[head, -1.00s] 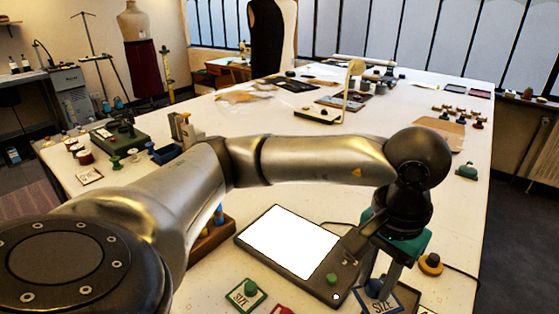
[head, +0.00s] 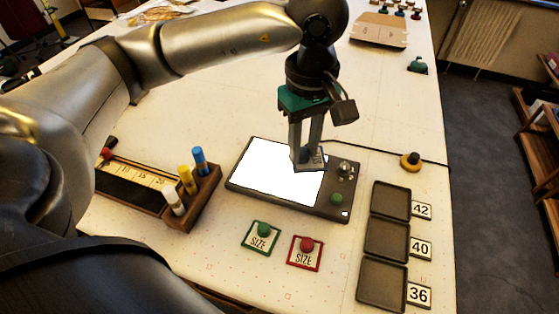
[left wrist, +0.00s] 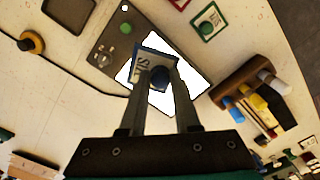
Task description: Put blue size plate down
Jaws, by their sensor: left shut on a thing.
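The blue size plate (head: 312,160) is a small white plate with a blue border and a blue knob. My left gripper (head: 304,152) is shut on its knob and holds it over the right part of a lit white screen on a dark device (head: 270,196). In the left wrist view, the plate (left wrist: 146,62) sits between the fingertips of my left gripper (left wrist: 158,78), with the lit screen behind it. I cannot tell whether the plate touches the screen. My right gripper is not in view.
A green size plate (head: 261,238) and a red size plate (head: 305,253) lie in front of the device. Three dark trays (head: 387,240) stand at right beside cards 42, 40 and 36. A wooden marker holder (head: 192,198) is at left. A yellow-based knob (head: 410,161) stands behind the trays.

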